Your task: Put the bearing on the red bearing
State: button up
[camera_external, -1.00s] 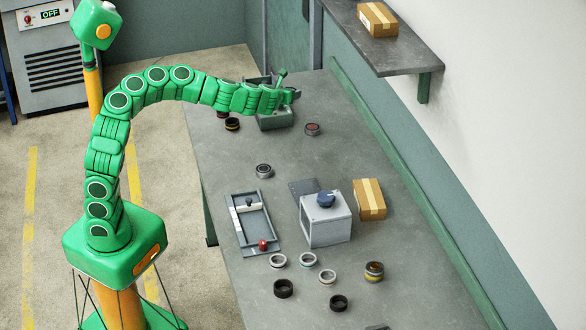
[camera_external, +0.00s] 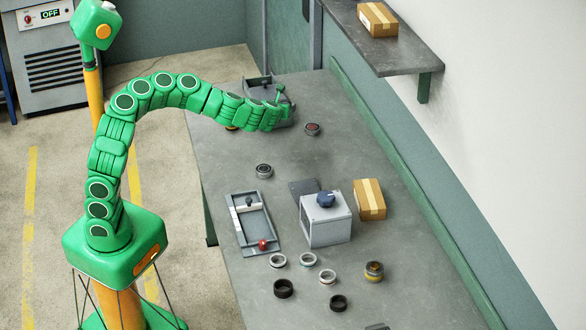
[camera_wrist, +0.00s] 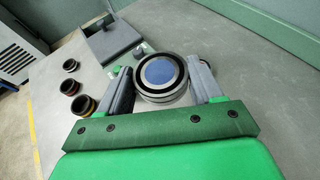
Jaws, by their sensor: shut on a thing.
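My gripper (camera_wrist: 160,78) is shut on a round bearing (camera_wrist: 158,73) with a blue centre, a dark ring and a pale grey rim; one finger is on each side of it. In the outside view my gripper (camera_external: 281,102) is over the far part of the bench, and the held bearing cannot be made out. A bearing with a dark red top (camera_external: 312,129) sits on the bench to the right of my gripper, apart from it. In the wrist view a dark ring with a red band (camera_wrist: 70,87) stands at the left.
A grey box (camera_wrist: 110,40) lies beyond my gripper. Two other dark rings (camera_wrist: 70,65) (camera_wrist: 82,105) stand at the left. A dark bearing (camera_external: 264,170), a grey machine with a blue knob (camera_external: 326,225), a carton (camera_external: 370,199) and several rings are nearer. The mid-bench is partly clear.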

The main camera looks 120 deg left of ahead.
jog(key=shift+w+a+f, duration=1.65)
jog(key=shift+a+f, duration=0.15)
jog(key=shift+a, duration=2)
send_over(311, 129)
jog(key=shift+a+f, duration=0.1)
jog(key=shift+f, duration=4.4)
jog(key=o, duration=1.3)
jog(key=shift+f, duration=0.1)
jog(key=shift+c, duration=0.2)
jog(key=shift+w+d+r, duration=0.15)
jog(key=shift+d+r, duration=0.2)
jog(key=shift+d, duration=0.05)
jog(key=shift+v, duration=5.55)
